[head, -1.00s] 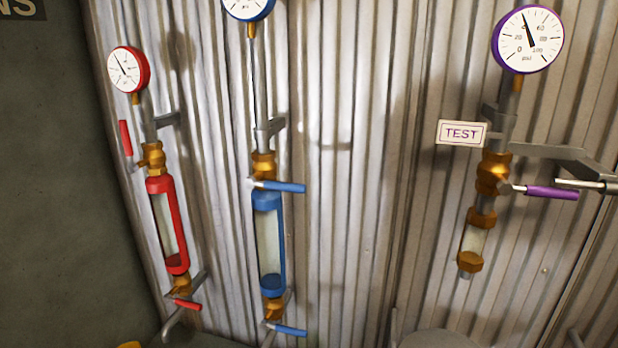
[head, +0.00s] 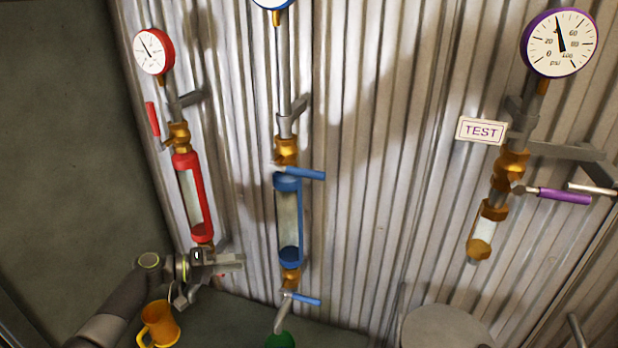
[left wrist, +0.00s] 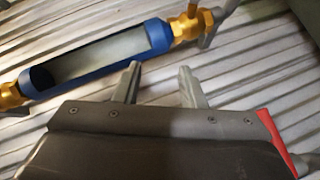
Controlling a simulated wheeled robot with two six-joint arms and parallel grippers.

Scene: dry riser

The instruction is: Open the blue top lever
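The blue top lever (head: 305,174) sticks out level to the right from the brass valve (head: 286,150) above the blue sight tube (head: 289,225). My left gripper (head: 238,262) is at the lower left of that tube, well below the top lever and apart from it. In the left wrist view, its two fingers (left wrist: 160,84) stand apart with nothing between them. The blue tube (left wrist: 105,60) with brass fittings lies just beyond them. The top lever's blue handle does not show in the left wrist view. My right gripper is out of view.
A blue lower lever (head: 306,300) sits under the tube. The red column (head: 192,200) stands left, the purple TEST column (head: 500,175) right. An orange mug (head: 160,325) and a green object (head: 281,340) are below. The corrugated wall (head: 390,200) between the columns is clear.

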